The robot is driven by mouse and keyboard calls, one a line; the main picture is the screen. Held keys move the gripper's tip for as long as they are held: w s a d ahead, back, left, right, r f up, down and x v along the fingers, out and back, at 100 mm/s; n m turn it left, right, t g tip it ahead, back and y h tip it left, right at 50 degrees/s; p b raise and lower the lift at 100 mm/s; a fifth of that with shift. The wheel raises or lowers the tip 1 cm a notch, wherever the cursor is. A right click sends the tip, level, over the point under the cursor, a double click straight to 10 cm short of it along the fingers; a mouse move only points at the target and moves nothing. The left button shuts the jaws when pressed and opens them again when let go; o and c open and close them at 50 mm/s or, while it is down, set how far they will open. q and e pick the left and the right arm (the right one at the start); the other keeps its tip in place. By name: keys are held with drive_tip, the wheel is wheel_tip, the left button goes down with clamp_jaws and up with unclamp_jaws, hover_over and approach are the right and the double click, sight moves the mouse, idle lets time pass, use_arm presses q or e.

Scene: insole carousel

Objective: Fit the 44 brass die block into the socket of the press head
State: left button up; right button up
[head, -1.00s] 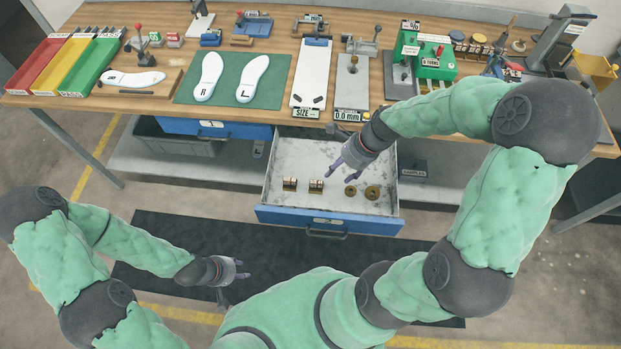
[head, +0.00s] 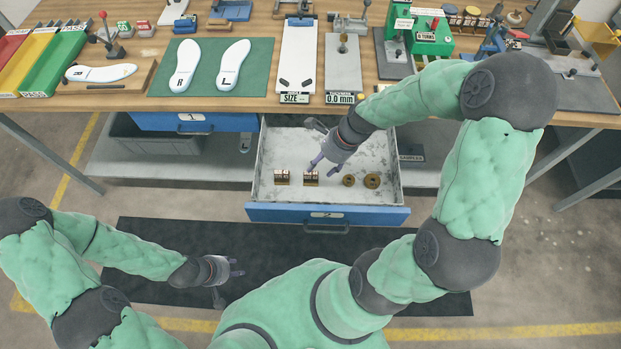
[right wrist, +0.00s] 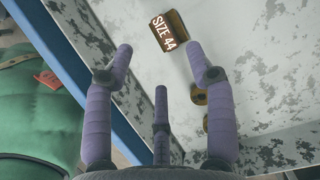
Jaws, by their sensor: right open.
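The 44 brass die block (right wrist: 168,33), labelled SIZE 44, lies in the open drawer, just beyond my right fingertips in the right wrist view. In the head view it appears to be the right one of two blocks (head: 311,178). My right gripper (head: 319,168) is open and empty above the drawer, close to that block; its spread fingers also show in the right wrist view (right wrist: 160,60). My left gripper (head: 236,267) looks open and empty, low over the dark floor mat. I cannot tell which bench device holds the press head, and no socket is clear.
The drawer (head: 330,213) also holds another brass block (head: 282,177) at left and two round brass pieces (head: 371,181) at right. The bench edge is above the drawer. A green device (head: 428,33), a 0.0 mm fixture (head: 343,75) and insoles on a green mat (head: 208,75) stand on the bench.

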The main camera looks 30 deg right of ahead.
sight(311, 174)
drive_tip(key=shift+x, duration=0.9)
drive_tip(key=shift+b+x, duration=1.8)
drive_tip(key=shift+x, duration=0.8)
drive_tip(key=shift+w+d+r, duration=0.1)
drive_tip(key=shift+w, duration=0.1)
clamp_jaws()
